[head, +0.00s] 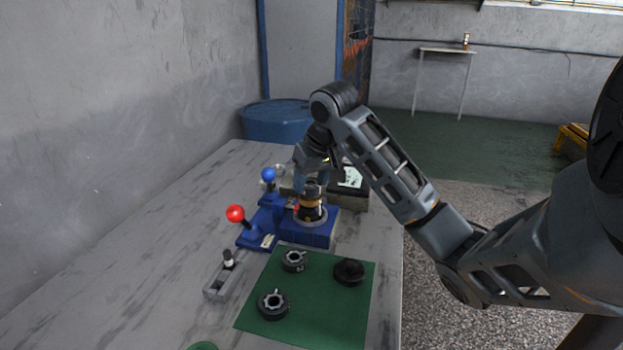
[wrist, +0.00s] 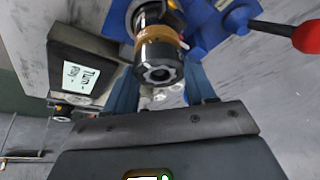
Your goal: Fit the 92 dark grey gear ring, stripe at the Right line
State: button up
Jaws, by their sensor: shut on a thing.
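A dark stack with a tan band (head: 311,200) stands upright on the blue base (head: 320,236). My gripper (head: 315,170) is right above the top of this stack. In the wrist view, the dark cylindrical piece (wrist: 158,72) at the top of the stack shows a toothed or star-shaped end, between my blue fingers. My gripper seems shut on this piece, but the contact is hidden. I cannot read the number 92, nor make out the stripe or the Right line. Two dark grey notched rings (head: 294,260) (head: 273,304) lie on the green mat (head: 318,315).
A black round part (head: 349,271) lies on the mat. A red-knobbed lever (head: 236,214) and a blue-knobbed lever (head: 268,175) stand left of the stack. A grey tray (head: 222,280) lies left of the mat.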

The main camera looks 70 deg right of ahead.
aim_at(311, 186)
jog(key=shift+f, duration=0.45)
dwell(0.5)
jog(key=o, duration=1.4)
jog(key=shift+o, duration=0.3)
jog(key=shift+o, duration=1.1)
jog(key=shift+r+p, duration=3.1)
jog(key=shift+r, duration=0.45)
